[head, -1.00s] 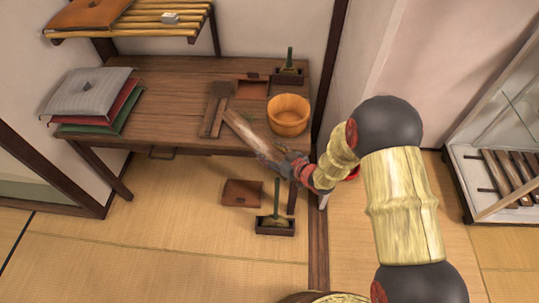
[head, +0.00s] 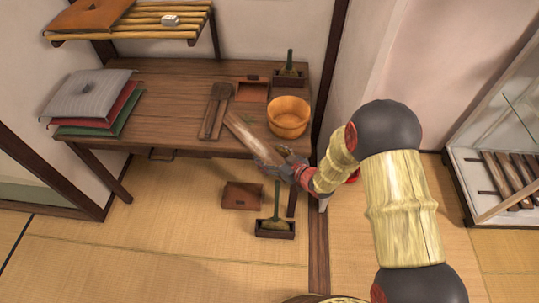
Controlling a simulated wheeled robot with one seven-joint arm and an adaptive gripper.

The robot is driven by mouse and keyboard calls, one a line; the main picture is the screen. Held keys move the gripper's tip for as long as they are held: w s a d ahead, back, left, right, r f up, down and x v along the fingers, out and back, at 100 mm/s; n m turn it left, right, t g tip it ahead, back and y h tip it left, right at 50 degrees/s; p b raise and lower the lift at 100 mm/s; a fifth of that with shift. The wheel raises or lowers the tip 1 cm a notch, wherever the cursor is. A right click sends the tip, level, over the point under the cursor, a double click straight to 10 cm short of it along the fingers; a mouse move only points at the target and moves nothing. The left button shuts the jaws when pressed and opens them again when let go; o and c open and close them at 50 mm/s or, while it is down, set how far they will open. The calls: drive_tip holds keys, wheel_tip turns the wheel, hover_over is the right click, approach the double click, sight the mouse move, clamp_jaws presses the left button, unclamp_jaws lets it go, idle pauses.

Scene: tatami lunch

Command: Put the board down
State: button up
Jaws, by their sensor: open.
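Whether the board's whole length rests on the table is also unclear.
An orange-brown wooden bowl (head: 288,118) stands right of the board. A box with a green-topped handle (head: 289,72) and a flat red-brown box (head: 252,92) are behind. Stacked cushions (head: 90,95) fill the table's left. Another flat box (head: 241,196) and a handled box (head: 275,228) are on the floor.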

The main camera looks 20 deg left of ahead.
drive_tip(key=shift+r, duration=0.15)
drive_tip(key=shift+s+d+r, duration=0.1)
drive_tip(key=shift+d+r, duration=0.05)
drive_tip(key=shift+d, duration=0.05)
drive_tip(key=p+v, duration=0.3)
drive_tip(key=v, duration=0.7)
drive_tip(key=shift+d+r+p, duration=0.15)
drive_tip(key=shift+d+p, duration=0.05)
drive_tip(key=shift+p, duration=0.1)
drive_tip(key=shift+s+d+r, duration=0.1)
drive_tip(key=shift+s+d, duration=0.25)
drive_tip(key=shift+d, duration=0.05)
